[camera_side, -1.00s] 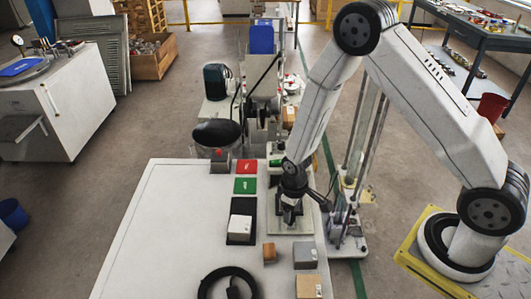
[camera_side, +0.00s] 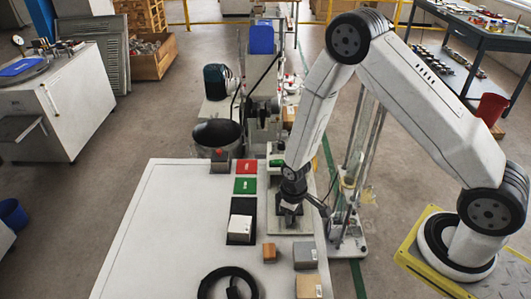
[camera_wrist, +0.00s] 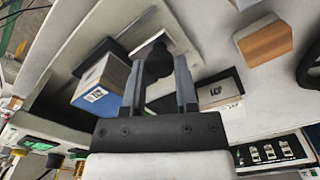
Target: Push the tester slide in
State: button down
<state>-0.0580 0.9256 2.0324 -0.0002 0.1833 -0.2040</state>
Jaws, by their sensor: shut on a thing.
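My gripper (camera_wrist: 160,75) has its two fingers on either side of a black knob (camera_wrist: 158,57), shut on it. The knob stands on a small white plate (camera_wrist: 176,37), which appears to be the tester slide. In the side view, my gripper (camera_side: 289,208) is low over the pale tester base (camera_side: 288,226) at the right of the white table. The slide is mostly hidden there by the gripper. A blue and cream block with a label (camera_wrist: 95,88) is close left of the fingers in the wrist view.
On the white table (camera_side: 165,235) are a red pad (camera_side: 247,166), a green pad (camera_side: 245,186), a white box on a black tray (camera_side: 240,226), a brown block (camera_side: 269,251), a grey box (camera_side: 305,255) and a black ring (camera_side: 213,281). The table's left part is clear.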

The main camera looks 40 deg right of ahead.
jog(key=shift+w+d, duration=2)
jog(key=shift+w, duration=0.05)
jog(key=shift+w+d, duration=0.1)
jog(key=shift+d, duration=0.05)
dwell(0.3)
jog(key=shift+w+d, duration=2)
jog(key=shift+w, duration=0.05)
jog(key=shift+r, duration=0.1)
jog(key=shift+c, duration=2.2)
grip_release()
jog(key=shift+d, duration=0.1)
jog(key=shift+w, duration=0.1)
jog(key=shift+r, duration=0.1)
